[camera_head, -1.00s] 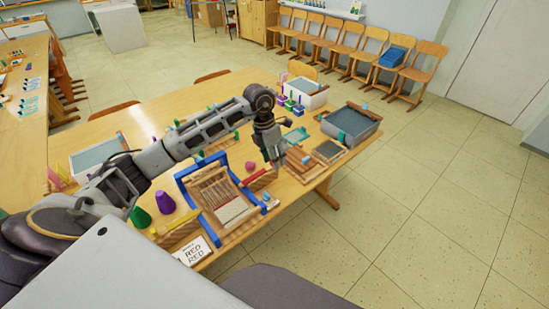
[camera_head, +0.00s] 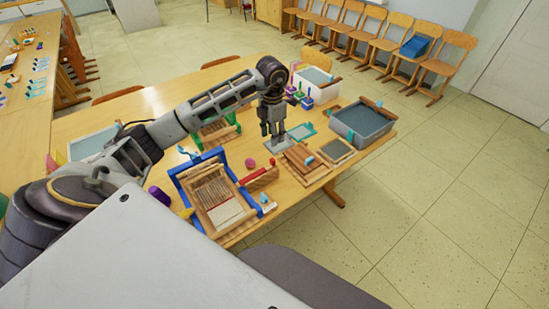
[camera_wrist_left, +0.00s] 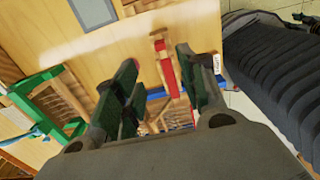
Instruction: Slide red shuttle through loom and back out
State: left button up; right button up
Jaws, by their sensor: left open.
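The red shuttle (camera_head: 252,178) lies at a slant on a wooden piece right of the loom. In the left wrist view the red shuttle (camera_wrist_left: 167,70) appears between my open fingers, nearer the right one. The loom (camera_head: 173,182) has a blue frame, wooden bars and pale threads, and stands on the table's front part. My left gripper (camera_head: 272,134) is open and empty, pointing down above the table, behind and right of the shuttle and apart from it. It also shows in the left wrist view (camera_wrist_left: 160,90), its fingers hiding part of the loom. My right gripper is not in view.
A pink ball (camera_head: 250,163) sits behind the shuttle. Wooden frames (camera_head: 303,165) and a grey tub (camera_head: 385,128) stand to the right. A green-framed loom (camera_head: 215,132) stands behind the loom. Purple cone (camera_head: 158,195) stands at left.

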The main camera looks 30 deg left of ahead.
aim_at(273, 159)
pick_arm(q)
notch_tip(273, 159, down, 13)
jog(key=shift+f+p, duration=0.15)
jog(key=shift+p, duration=0.5)
jog(key=shift+f, duration=0.2)
jog(key=c, duration=0.7)
grip_shut()
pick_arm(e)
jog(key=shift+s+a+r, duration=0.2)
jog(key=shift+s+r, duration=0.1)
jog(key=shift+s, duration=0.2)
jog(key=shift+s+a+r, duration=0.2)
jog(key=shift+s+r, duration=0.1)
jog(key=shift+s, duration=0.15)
